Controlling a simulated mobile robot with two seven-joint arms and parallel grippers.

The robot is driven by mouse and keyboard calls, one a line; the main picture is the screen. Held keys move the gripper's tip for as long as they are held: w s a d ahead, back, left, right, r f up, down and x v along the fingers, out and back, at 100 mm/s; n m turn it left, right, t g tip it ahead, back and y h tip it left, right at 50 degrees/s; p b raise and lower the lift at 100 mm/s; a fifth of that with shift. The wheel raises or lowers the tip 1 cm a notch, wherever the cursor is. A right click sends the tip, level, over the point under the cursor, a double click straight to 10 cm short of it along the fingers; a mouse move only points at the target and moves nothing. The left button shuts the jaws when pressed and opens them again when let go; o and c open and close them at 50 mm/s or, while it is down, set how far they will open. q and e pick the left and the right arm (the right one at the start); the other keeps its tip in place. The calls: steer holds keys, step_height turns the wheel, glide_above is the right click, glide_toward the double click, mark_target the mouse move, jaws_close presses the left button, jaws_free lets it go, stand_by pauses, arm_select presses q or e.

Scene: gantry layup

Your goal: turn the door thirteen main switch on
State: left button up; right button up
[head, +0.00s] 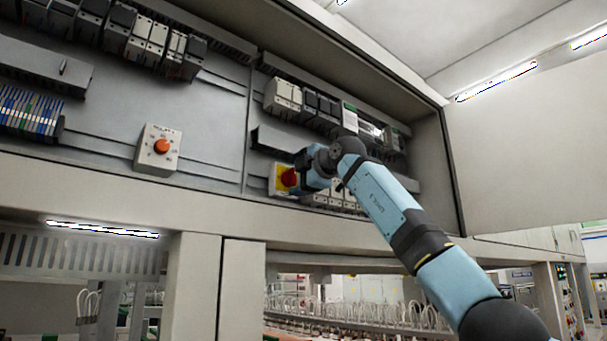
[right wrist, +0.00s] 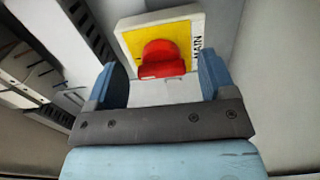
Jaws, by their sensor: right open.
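The main switch is a red rotary knob (head: 289,177) on a yellow plate (head: 277,180), set low on the panel inside the open cabinet. In the right wrist view the red knob (right wrist: 162,58) sits in front of its yellow plate (right wrist: 130,42), and the word MAIN shows on the white edge. My right gripper (head: 300,176) is at the knob in the head view. In the wrist view its two blue fingers (right wrist: 160,82) are open, one on each side of the knob, with gaps between. Whether the fingertips reach past the knob is hard to tell. My left gripper is not in view.
A white box with an orange knob (head: 161,147) is on the panel to the left. Breakers (head: 284,98) and a dark wire duct (head: 280,140) lie close above the switch. The cabinet's lower frame (head: 130,195) runs below; an open door (head: 530,150) stands at the right.

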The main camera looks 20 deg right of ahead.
steer(key=shift+s+d, duration=0.15)
steer(key=shift+s, duration=0.15)
arm_select(q)
steer(key=b, duration=0.2)
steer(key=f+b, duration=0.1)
steer(key=b, duration=0.1)
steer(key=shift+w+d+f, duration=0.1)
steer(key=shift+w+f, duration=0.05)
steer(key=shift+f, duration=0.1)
arm_select(e)
steer(key=v, duration=1.3)
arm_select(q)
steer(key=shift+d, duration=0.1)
arm_select(e)
steer(key=shift+s, duration=0.1)
